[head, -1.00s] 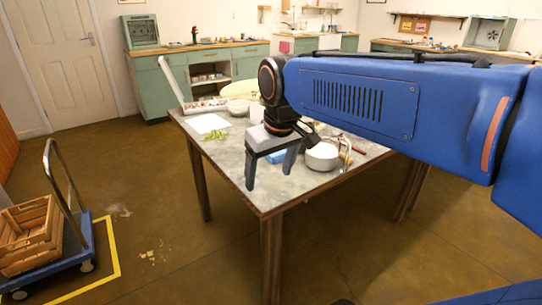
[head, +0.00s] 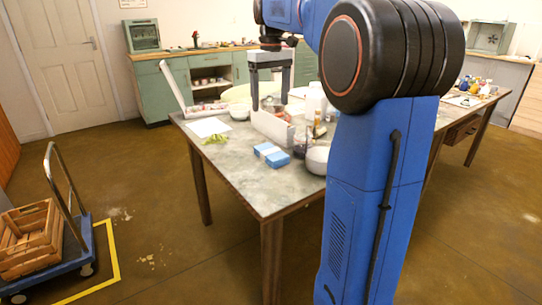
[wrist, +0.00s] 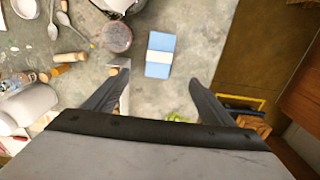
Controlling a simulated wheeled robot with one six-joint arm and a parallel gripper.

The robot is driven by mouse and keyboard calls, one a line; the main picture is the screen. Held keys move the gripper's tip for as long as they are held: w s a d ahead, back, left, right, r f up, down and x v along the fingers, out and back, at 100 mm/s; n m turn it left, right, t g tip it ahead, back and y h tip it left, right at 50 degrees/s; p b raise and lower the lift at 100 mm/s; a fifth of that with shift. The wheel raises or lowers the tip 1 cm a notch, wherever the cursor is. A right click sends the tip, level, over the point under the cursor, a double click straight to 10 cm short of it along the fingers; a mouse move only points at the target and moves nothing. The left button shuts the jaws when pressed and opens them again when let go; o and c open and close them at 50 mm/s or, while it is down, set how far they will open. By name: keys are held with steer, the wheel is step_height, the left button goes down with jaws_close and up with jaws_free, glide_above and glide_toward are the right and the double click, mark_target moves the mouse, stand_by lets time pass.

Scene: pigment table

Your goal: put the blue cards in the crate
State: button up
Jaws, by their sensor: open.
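The blue cards (head: 271,155) lie as a small stack with a white band around it, flat on the table near its front edge. They also show in the wrist view (wrist: 159,66), beyond my fingertips and roughly between them. My gripper (head: 272,104) is open and empty, above the table and farther back than the cards. Its two spread fingers show in the wrist view (wrist: 160,80). The slatted wooden crate (head: 28,240) stands on a blue trolley at the lower left. Part of the crate shows at the right of the wrist view, behind a finger.
A white sheet (head: 207,127) and green sprigs (head: 216,139) lie left. The trolley's upright handle (head: 66,180) rises beside the crate. Floor between is clear.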

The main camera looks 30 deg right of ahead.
glide_above(271, 151)
steer(key=f, duration=1.1)
steer(key=shift+w+d+f, duration=0.25)
steer(key=shift+f, duration=0.15)
steer(key=shift+s+a+f, duration=0.1)
steer(key=shift+f, duration=1.3)
steer(key=shift+s+a+f, duration=0.1)
steer(key=shift+f, duration=1.3)
steer(key=shift+c, duration=0.4)
steer(key=c, duration=1.3)
steer(key=shift+r, duration=5.05)
